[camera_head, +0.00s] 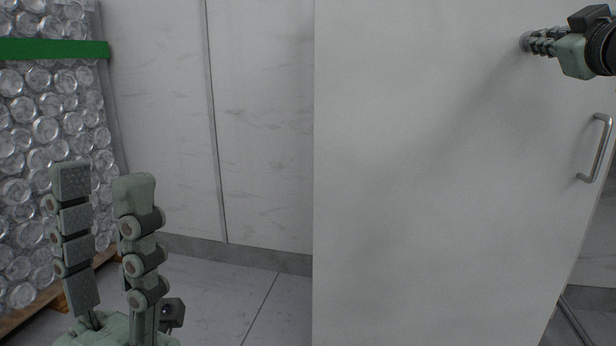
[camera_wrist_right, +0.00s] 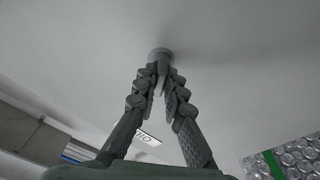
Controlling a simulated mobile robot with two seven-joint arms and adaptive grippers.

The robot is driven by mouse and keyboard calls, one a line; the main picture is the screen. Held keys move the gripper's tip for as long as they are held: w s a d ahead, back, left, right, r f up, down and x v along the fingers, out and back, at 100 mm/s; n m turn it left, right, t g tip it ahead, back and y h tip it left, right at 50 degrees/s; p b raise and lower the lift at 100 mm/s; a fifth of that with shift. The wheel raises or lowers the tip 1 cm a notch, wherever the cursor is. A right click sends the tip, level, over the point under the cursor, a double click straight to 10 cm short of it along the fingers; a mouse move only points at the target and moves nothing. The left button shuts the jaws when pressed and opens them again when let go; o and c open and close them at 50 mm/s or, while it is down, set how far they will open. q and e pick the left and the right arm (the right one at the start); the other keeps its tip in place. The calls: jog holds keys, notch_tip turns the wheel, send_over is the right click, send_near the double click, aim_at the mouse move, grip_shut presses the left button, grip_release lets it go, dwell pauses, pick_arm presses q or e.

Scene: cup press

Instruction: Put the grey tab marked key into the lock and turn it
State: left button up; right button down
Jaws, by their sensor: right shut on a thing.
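A grey round lock (camera_wrist_right: 160,53) sits on the pale panel in the right wrist view. It shows in the head view as a small grey disc (camera_head: 525,41) high on the white door. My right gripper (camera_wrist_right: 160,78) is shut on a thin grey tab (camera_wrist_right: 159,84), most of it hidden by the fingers. The tab's tip is at the lock; I cannot tell how deep it sits. In the head view my right gripper (camera_head: 537,42) reaches the door from the right. My left gripper (camera_head: 104,182) is open and empty at lower left, fingers upward, away from the door.
The white door (camera_head: 420,180) fills the right half and has a metal handle (camera_head: 597,148) near its right edge. A stack of cans (camera_head: 40,130) with a green strap stands on a wooden pallet at left. The floor (camera_head: 235,290) between is clear.

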jog(key=shift+d+r+m, duration=0.15)
jog(key=shift+r+m, duration=0.1)
jog(key=shift+m, duration=0.35)
jog(key=c, duration=1.5)
grip_release()
jog(key=shift+f, duration=0.1)
jog(key=shift+c, duration=0.2)
jog(key=shift+f, duration=0.1)
jog(key=r+v, duration=0.1)
jog(key=v, duration=0.8)
jog(key=shift+a+f, duration=0.2)
jog(key=shift+a, duration=0.1)
